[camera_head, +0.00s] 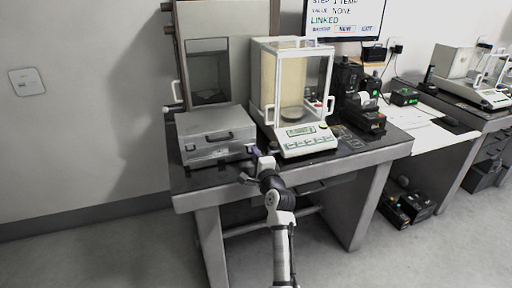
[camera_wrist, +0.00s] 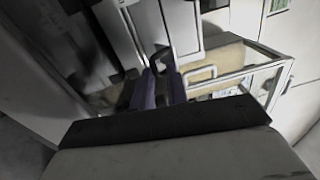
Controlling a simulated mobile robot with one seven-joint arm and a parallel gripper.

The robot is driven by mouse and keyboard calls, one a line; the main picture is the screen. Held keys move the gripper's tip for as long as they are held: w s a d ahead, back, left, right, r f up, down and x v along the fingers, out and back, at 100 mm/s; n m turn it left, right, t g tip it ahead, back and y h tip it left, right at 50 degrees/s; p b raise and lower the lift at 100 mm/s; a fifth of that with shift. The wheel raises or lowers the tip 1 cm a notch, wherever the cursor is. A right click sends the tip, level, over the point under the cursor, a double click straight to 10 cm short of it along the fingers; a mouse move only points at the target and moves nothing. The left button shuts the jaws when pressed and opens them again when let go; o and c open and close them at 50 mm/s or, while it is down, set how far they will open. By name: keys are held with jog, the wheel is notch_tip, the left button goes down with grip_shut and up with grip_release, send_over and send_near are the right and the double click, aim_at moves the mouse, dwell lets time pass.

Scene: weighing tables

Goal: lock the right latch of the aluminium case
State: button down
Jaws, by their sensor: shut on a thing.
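The aluminium case (camera_head: 212,122) is a grey box with its lid down, at the left end of the dark table. A dark handle (camera_head: 218,135) shows on it. My gripper (camera_head: 252,158) is at the case's front right corner, by the right latch. The fingers hide the latch in the head view. In the wrist view, the purple fingers of my gripper (camera_wrist: 158,88) are close together, with a small dark loop-shaped piece (camera_wrist: 160,60) at their tips. Whether the latch is fully down cannot be made out.
A balance with a glass draft shield (camera_head: 295,95) stands just right of the case and my gripper. A grey cabinet (camera_head: 226,20) stands behind the case. Black devices (camera_head: 365,105) fill the table's right end.

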aim_at(249, 144)
jog(key=shift+a+r+g+h+p, duration=0.15)
jog(key=shift+r+g+p, duration=0.55)
jog(key=shift+p, duration=1.75)
jog(key=shift+a+r+g+h+p, duration=0.2)
jog(key=shift+r+g+p, duration=0.5)
jog(key=shift+p, duration=1.7)
jog(key=shift+w+a+r+g+h+p, duration=0.1)
jog(key=shift+w+r+g+h+p, duration=0.5)
jog(key=shift+g, duration=0.85)
jog(key=shift+w+a+r+g+h+p, duration=0.1)
jog(key=shift+w+r+g+h+p, duration=0.25)
jog(key=shift+g+p, duration=0.75)
jog(key=shift+w+a+r+g+h+p, duration=0.1)
jog(key=shift+w+r+g+h+p, duration=0.35)
jog(key=shift+g, duration=1.3)
jog(key=shift+r, duration=0.15)
jog(key=c, duration=1.5)
grip_release()
jog(key=shift+w, duration=0.1)
